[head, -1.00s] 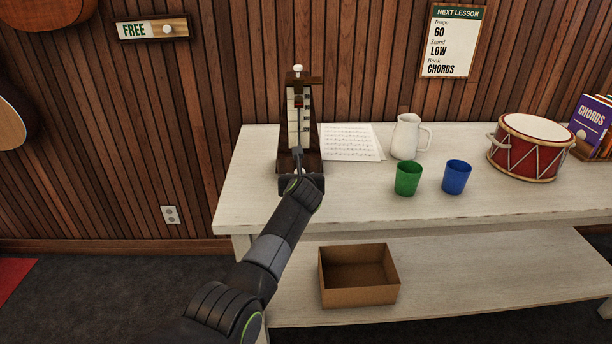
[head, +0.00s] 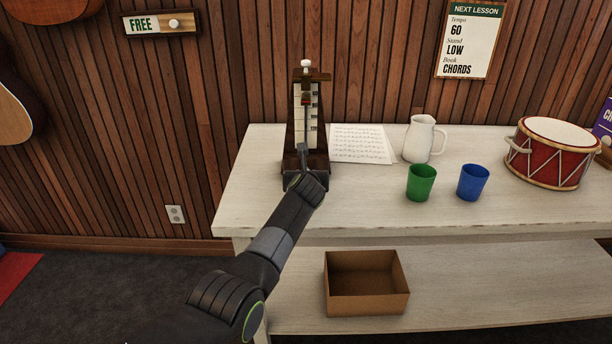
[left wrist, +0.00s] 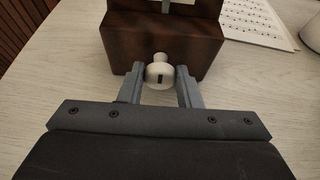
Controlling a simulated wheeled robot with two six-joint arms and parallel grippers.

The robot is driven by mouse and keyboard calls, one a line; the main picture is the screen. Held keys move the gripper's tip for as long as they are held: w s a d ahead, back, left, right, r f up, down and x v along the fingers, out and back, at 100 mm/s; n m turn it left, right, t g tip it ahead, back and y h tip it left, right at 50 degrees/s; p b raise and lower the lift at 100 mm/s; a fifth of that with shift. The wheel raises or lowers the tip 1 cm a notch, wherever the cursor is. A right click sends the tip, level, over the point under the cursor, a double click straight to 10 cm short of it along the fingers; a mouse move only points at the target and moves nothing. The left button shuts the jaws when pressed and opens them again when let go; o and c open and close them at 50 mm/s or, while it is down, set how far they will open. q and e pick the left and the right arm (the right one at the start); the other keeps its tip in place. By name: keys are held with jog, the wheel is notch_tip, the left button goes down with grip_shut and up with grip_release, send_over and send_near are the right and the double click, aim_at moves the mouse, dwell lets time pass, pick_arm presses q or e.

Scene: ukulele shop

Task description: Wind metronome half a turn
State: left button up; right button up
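The dark brown metronome (head: 317,160) stands upright at the left end of the white table, with a pale scale on its front and a white knob (head: 306,63) at the top. My left gripper (head: 303,150) is at the front of its base, and my arm hides part of it. In the left wrist view, a white winding knob (left wrist: 157,70) with a black mark, about upright, sticks out of the brown base (left wrist: 188,48). My left gripper's fingers (left wrist: 160,78) are apart on either side of the knob, with narrow gaps. My right gripper is in neither view.
Sheet music (head: 362,144) lies right of the metronome. A white pitcher (head: 419,140), green cup (head: 421,182), blue cup (head: 472,182) and red drum (head: 550,157) stand further right. A cardboard box (head: 366,300) is on the lower shelf. The table's front left is clear.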

pick_arm(q)
jog(key=shift+c, duration=0.6)
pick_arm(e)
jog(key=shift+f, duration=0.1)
pick_arm(q)
jog(key=shift+m, duration=0.3)
jog(key=shift+d+f+m+y+b, duration=0.1)
jog(key=shift+d+m+y+b, duration=0.1)
jog(key=shift+m+y+b, duration=1)
jog(key=shift+m, duration=0.2)
jog(key=shift+d+m+y+b, duration=0.1)
jog(key=shift+m+y+b, duration=0.4)
jog(key=shift+m+b, duration=0.2)
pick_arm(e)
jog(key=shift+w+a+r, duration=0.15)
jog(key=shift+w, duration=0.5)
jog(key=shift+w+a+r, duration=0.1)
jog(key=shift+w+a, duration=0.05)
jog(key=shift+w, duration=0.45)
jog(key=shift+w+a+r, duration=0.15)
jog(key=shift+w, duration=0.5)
